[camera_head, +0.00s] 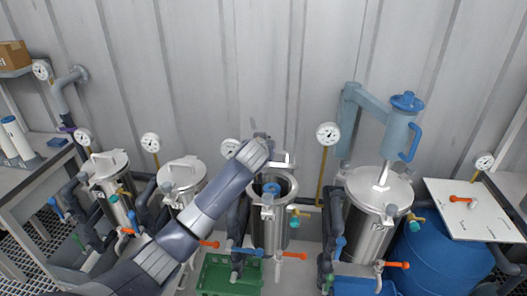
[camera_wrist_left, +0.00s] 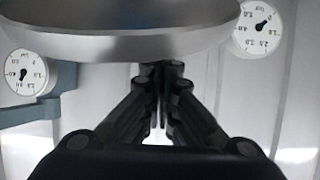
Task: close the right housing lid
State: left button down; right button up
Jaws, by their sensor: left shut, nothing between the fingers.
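The open steel housing (camera_head: 288,212) stands in the middle of the head view, with a blue part (camera_head: 271,188) inside its mouth. Its lid (camera_head: 286,158) appears raised at the back of the rim, partly hidden by my left arm. My left gripper (camera_head: 262,138) is beside and behind this lid, above the housing. In the left wrist view a large round steel lid (camera_wrist_left: 120,42) fills the top, and my shut, empty left gripper (camera_wrist_left: 160,70) points at its lower edge; whether they touch cannot be told. My right gripper is not in view.
A lidded steel vessel (camera_head: 368,235) stands at right under a blue press arm (camera_head: 398,135). Two lidded vessels (camera_head: 108,162) (camera_head: 182,172) stand at left. Gauges (camera_head: 328,133) and piping surround them. A green crate (camera_head: 225,275) and a blue barrel (camera_head: 440,262) are on the floor.

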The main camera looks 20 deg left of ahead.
pick_arm(q)
jog(key=s+f+t+b, duration=0.1)
jog(key=s+f+b, duration=0.1)
jog(key=b, duration=0.1)
jog(key=s+d+f+t+b, duration=0.1)
jog(key=s+f+t+b, duration=0.1)
jog(key=b, duration=0.1)
jog(key=shift+f+y, duration=0.1)
jog(key=shift+y, duration=0.3)
jog(key=shift+s+t+b, duration=0.15)
jog(key=shift+t+b, duration=0.15)
jog(key=shift+b, duration=0.05)
jog(key=shift+s+d+f+b, duration=0.3)
jog(key=shift+s+f+b, duration=0.5)
jog(key=shift+s+f, duration=0.1)
